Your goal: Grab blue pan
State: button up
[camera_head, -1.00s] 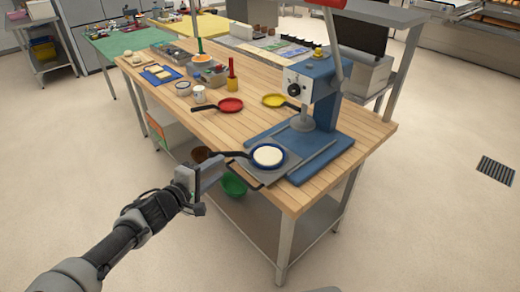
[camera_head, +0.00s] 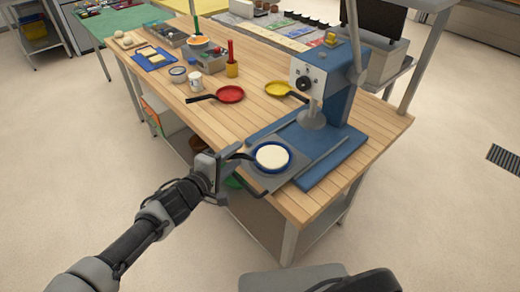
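The blue pan (camera_head: 273,157) has a blue rim, a pale round disc inside and a dark handle (camera_head: 240,156) pointing left. It sits on a grey plate (camera_head: 290,178) at the front of a blue press (camera_head: 338,100), beside the press head rather than under it. My gripper (camera_head: 222,172) is at the table's front left edge, close to the end of the pan's handle. Its fingers are seen edge-on and overlap the handle's end in the picture. I cannot tell whether they touch it or how far apart they are.
A red pan (camera_head: 230,94) and a yellow pan (camera_head: 279,89) lie farther back on the wooden table (camera_head: 205,122). A dark bar (camera_head: 252,192) juts from the grey plate near my gripper. Cups, a red-handled tool and trays stand at the back left.

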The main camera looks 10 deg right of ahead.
jog(key=shift+w+d, duration=0.15)
jog(key=shift+c, duration=0.6)
grip_shut()
